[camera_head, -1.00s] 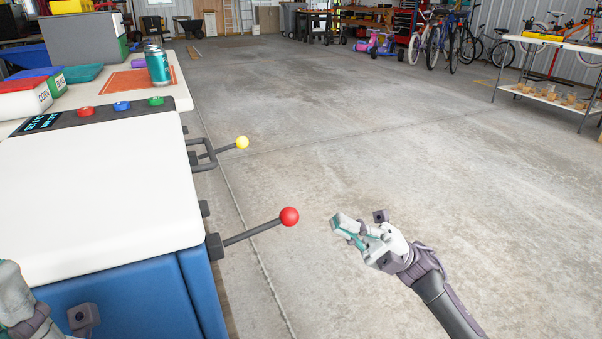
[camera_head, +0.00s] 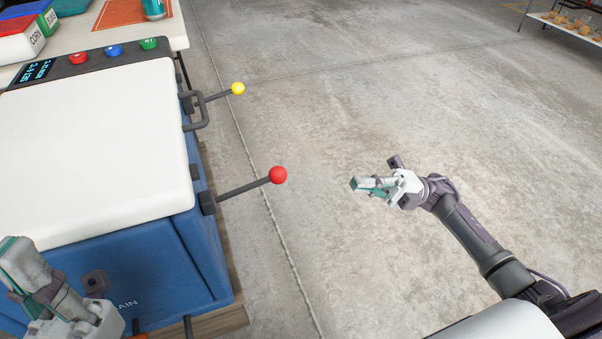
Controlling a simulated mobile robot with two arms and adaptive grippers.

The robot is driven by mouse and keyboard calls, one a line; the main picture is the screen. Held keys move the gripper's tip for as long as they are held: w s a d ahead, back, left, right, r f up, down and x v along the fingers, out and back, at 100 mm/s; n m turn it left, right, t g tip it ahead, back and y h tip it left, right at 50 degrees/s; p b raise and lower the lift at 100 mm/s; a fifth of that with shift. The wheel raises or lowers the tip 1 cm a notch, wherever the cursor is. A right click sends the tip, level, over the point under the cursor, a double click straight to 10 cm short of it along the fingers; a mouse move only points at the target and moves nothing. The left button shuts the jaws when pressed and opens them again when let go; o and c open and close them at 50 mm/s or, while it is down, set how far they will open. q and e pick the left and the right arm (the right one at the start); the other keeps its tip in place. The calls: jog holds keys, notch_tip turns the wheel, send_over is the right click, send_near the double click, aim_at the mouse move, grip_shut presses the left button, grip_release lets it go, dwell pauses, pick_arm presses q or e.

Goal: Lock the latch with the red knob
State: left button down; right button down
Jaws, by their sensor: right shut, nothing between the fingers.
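The red knob (camera_head: 278,175) sits at the end of a dark lever (camera_head: 243,188) that sticks out to the right from the near side of a blue chest with a white lid (camera_head: 95,160). A second lever farther back ends in a yellow knob (camera_head: 238,88). My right gripper (camera_head: 362,186) is shut and empty above the floor, to the right of the red knob and apart from it. My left gripper (camera_head: 22,262) is at the lower left, in front of the chest; how far its fingers are apart is unclear.
A dark panel with red, blue and green buttons (camera_head: 114,51) runs along the lid's back edge. A table behind holds boxes (camera_head: 24,38) and a teal can (camera_head: 154,9). A shelf (camera_head: 560,20) stands far right. The concrete floor (camera_head: 330,100) between is clear.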

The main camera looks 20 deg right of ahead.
jog(key=b+x, duration=0.1)
jog(key=x, duration=1.2)
jog(key=shift+a+r, duration=0.15)
jog(key=shift+a, duration=0.1)
